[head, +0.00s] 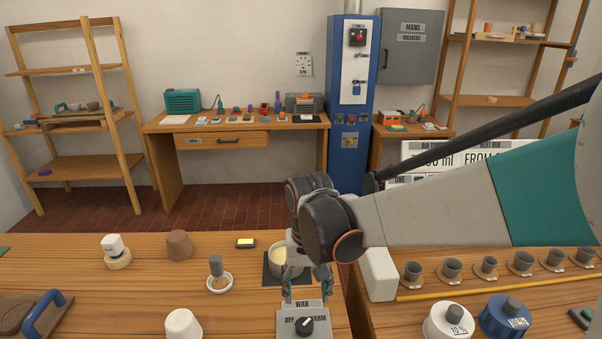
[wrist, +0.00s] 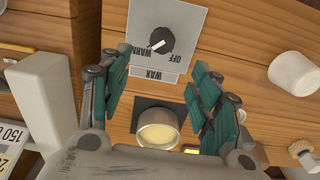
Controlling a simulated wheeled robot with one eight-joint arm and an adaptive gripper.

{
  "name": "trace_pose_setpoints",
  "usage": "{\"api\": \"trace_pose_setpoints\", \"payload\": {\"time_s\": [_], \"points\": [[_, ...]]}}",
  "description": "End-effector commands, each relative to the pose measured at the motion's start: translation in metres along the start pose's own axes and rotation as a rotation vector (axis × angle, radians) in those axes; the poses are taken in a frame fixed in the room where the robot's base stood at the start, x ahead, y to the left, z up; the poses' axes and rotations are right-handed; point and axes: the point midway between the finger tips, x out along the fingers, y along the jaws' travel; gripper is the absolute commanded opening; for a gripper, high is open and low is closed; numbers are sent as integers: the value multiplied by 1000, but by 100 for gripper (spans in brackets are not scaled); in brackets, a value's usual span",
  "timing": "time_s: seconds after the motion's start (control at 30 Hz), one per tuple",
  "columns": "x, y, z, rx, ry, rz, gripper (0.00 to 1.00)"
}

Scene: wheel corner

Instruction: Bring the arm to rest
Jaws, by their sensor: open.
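My gripper (head: 307,286) is at the end of my arm, above the front bench. Its teal fingers are apart and empty, and they also show in the wrist view (wrist: 157,95). A grey wax control plate (head: 291,320) with a black knob (head: 304,326) lies just beyond the fingertips. The knob also shows in the wrist view (wrist: 160,41), with its white mark toward WARM. A pot of pale wax (head: 277,257) stands on a dark pad behind the gripper, partly hidden by it. The pot shows between the fingers in the wrist view (wrist: 158,132).
A white block (head: 379,273) stands right of my gripper. Several grey cups (head: 451,268) line the right bench, with a white jar (head: 448,321) and a blue jar (head: 503,316) in front. A white cup (head: 183,324) and a brush in a dish (head: 217,275) stand to the left.

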Motion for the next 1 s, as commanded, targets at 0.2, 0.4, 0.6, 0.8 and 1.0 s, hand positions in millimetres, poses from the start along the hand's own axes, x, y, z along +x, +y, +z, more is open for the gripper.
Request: {"api": "trace_pose_setpoints", "payload": {"time_s": [0.2,0.4,0.6,0.8,1.0], "points": [[-33,32,20,-5,97,-28,57],[-61,64,43,-16,217,-48,57],[-80,93,68,-27,339,-53,57],[-90,119,95,-38,460,-42,57],[-92,137,114,-46,559,-24,57]]}}
